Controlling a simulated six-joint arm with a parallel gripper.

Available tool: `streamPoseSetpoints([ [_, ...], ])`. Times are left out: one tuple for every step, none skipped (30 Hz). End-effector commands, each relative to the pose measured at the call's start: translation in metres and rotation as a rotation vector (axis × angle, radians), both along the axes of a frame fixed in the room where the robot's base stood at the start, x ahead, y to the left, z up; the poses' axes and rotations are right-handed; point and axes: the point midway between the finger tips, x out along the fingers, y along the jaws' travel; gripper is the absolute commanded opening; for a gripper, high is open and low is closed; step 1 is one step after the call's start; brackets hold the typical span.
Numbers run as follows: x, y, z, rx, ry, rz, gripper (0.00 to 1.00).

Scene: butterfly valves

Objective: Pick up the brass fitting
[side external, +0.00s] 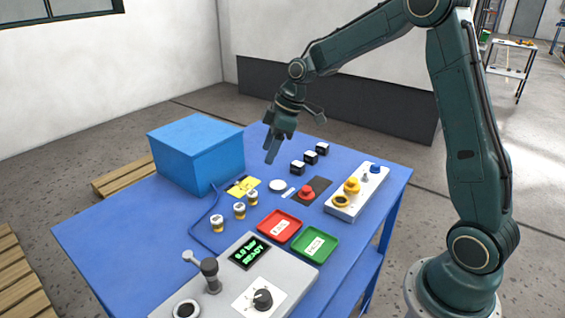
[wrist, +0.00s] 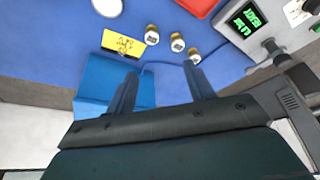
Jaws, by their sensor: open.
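Several small objects are in view, but I cannot tell surely which is the brass fitting. Three small brass-coloured pieces with white labels stand in a diagonal row on the blue table: a front one (side external: 217,223), a middle one (side external: 239,210) and a back one (side external: 252,198). They also show in the wrist view, as a left piece (wrist: 151,35), a middle piece (wrist: 177,42) and a right piece (wrist: 194,55). My gripper (side external: 271,152) is open and empty, above the table's back part. Its two fingers (wrist: 160,78) show apart in the wrist view.
A blue box (side external: 196,155) stands behind the row beside a yellow card (side external: 243,186). A red tray (side external: 279,226), a green tray (side external: 315,243) and a grey console (side external: 230,285) are in front. A white panel (side external: 358,192) and black blocks (side external: 310,158) are at right.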

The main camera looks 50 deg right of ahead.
Motion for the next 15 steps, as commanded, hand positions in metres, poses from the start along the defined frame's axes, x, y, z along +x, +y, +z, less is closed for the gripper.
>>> streamPoseSetpoints([
  [0.005, -0.004, -0.008, 0.005, 0.001, 0.013, 0.53],
  [0.008, -0.005, -0.012, 0.008, 0.001, 0.021, 0.53],
  [0.011, -0.007, -0.015, 0.009, -0.002, 0.03, 0.53],
  [0.012, -0.008, -0.018, 0.012, -0.002, 0.036, 0.53],
  [0.014, -0.008, -0.02, 0.013, -0.002, 0.041, 0.53],
  [0.015, -0.009, -0.022, 0.014, -0.004, 0.046, 0.53],
  [0.016, -0.01, -0.023, 0.015, -0.005, 0.049, 0.53],
  [0.016, -0.01, -0.024, 0.015, -0.005, 0.052, 0.53],
  [0.017, -0.01, -0.024, 0.016, -0.006, 0.055, 0.53],
  [0.017, -0.01, -0.025, 0.016, -0.006, 0.055, 0.53],
  [0.017, -0.01, -0.025, 0.016, -0.006, 0.056, 0.53],
  [0.017, -0.01, -0.025, 0.016, -0.006, 0.056, 0.53],
  [0.017, -0.01, -0.025, 0.016, -0.006, 0.055, 0.53],
  [0.017, -0.01, -0.025, 0.016, -0.006, 0.055, 0.53],
  [0.017, -0.01, -0.026, 0.016, -0.005, 0.055, 0.53],
])
